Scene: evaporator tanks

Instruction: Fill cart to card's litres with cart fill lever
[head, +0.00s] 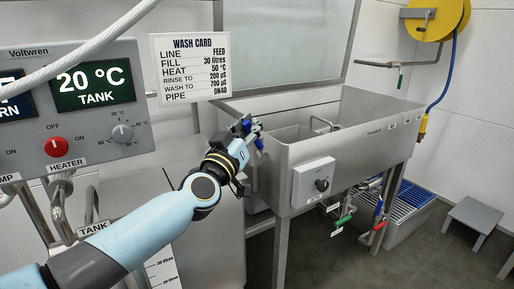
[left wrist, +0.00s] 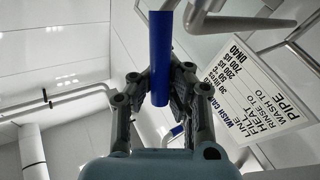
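The wash card (head: 190,68) hangs left of the steel sink and reads "FILL 30 litres"; it also shows in the left wrist view (left wrist: 245,85). My left gripper (head: 252,132) is at the sink's left end, near the card's lower right. In the left wrist view a blue lever handle (left wrist: 160,50) runs down between the fingers of my left gripper (left wrist: 163,88). The fingers are close around it, but I cannot tell whether they press on it. A white litre scale (head: 162,270) shows partly behind my left arm; its level cannot be read. My right gripper is not in view.
A control panel (head: 85,105) at left shows "20 °C TANK" and a red heater knob (head: 55,147). The steel sink (head: 385,135) carries a grey knob box (head: 314,183). Green-, blue- and red-handled valves sit below. A grey stool (head: 473,215) stands at right.

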